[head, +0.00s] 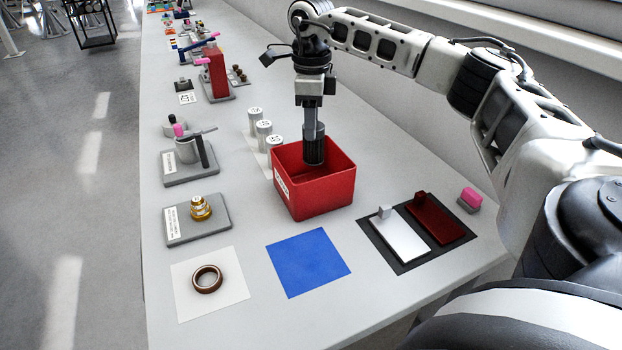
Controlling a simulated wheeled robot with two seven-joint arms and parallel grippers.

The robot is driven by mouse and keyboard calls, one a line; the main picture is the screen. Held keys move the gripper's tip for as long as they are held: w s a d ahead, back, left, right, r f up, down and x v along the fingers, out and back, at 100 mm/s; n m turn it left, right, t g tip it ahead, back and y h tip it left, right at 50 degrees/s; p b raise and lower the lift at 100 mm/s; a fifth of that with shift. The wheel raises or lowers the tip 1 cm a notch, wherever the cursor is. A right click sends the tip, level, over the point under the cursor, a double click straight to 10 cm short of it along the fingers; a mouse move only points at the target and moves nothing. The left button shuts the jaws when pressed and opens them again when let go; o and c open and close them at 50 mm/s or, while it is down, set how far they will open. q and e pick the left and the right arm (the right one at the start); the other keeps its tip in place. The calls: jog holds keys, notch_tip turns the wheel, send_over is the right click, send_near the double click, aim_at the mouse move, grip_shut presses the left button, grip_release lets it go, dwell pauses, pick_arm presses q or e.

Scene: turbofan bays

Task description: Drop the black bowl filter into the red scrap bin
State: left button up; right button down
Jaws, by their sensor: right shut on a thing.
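My right gripper (312,124) comes down from above, pointing straight down over the red scrap bin (318,198). It is shut on the black bowl filter (314,152), a dark upright cylinder. The filter overlaps the bin's opening, with the bin's inner walls showing around it. I cannot tell exactly how far its lower end is below the rim. The bin's floor is mostly hidden by its front walls. My left gripper is not in view.
White numbered canisters (264,134) stand close left of the bin. A grey fixture with a brass fitting (201,208), a brown ring (207,279) on white paper, a blue mat (308,262) and a black tray with white and red plates (402,232) lie nearer. The bench's left edge is open.

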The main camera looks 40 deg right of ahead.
notch_tip(320, 180, down, 3)
jog(key=shift+r+b, duration=0.1)
jog(key=shift+b, duration=0.85)
jog(key=shift+f+b, duration=0.3)
jog(key=shift+f, duration=0.1)
jog(key=shift+w+f, duration=0.1)
jog(key=shift+f, duration=0.05)
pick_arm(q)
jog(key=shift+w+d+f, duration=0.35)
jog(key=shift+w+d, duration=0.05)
pick_arm(e)
jog(key=c, duration=0.7)
grip_release()
jog(key=shift+c, duration=0.2)
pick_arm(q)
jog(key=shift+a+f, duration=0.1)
